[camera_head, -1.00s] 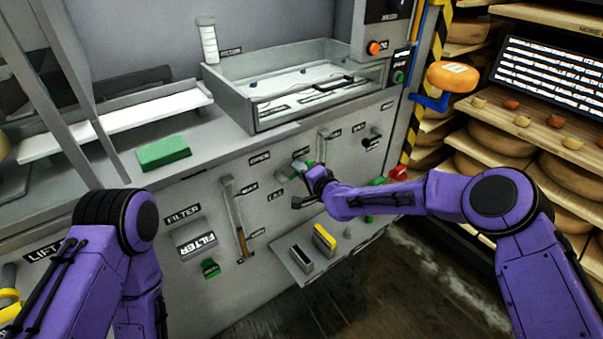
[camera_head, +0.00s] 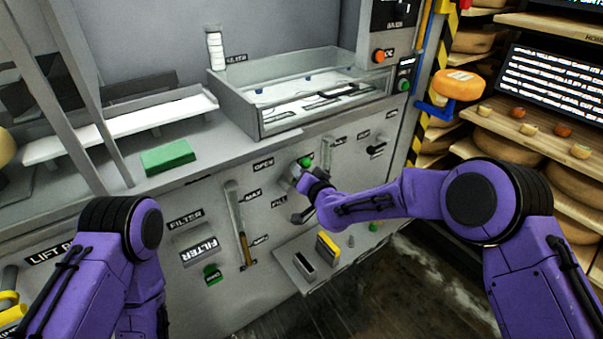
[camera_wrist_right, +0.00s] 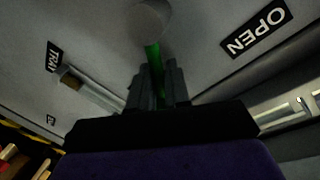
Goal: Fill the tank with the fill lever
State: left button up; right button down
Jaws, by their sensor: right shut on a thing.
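The fill lever (camera_wrist_right: 153,58) is a green bar on a round grey pivot, seen in the right wrist view. My right gripper (camera_wrist_right: 157,88) is shut on it, one dark finger on each side. In the head view this gripper (camera_head: 299,181) is against the grey panel, near the OPEN and FILL labels, and hides much of the lever. The clear-walled tank (camera_head: 262,108) stands on the counter above. A vertical level gauge (camera_head: 238,222) with a MAX label is left of the gripper. Of my left side only the arm shows, at lower left.
A filter slot (camera_head: 197,247), a small ledge (camera_head: 290,275) with a yellow block (camera_head: 328,246), and a green block (camera_head: 167,157) on the counter are nearby. An orange cheese wheel (camera_head: 459,85) on a blue holder and cheese shelves are at the right.

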dwell(0.4)
jog(key=c, duration=1.3)
grip_release()
jog(key=shift+o, duration=0.2)
jog(key=shift+s, duration=0.15)
jog(key=b+v, duration=0.1)
jog(key=v, duration=0.9)
jog(key=shift+s+d+r, duration=0.1)
jog(key=shift+d, duration=0.05)
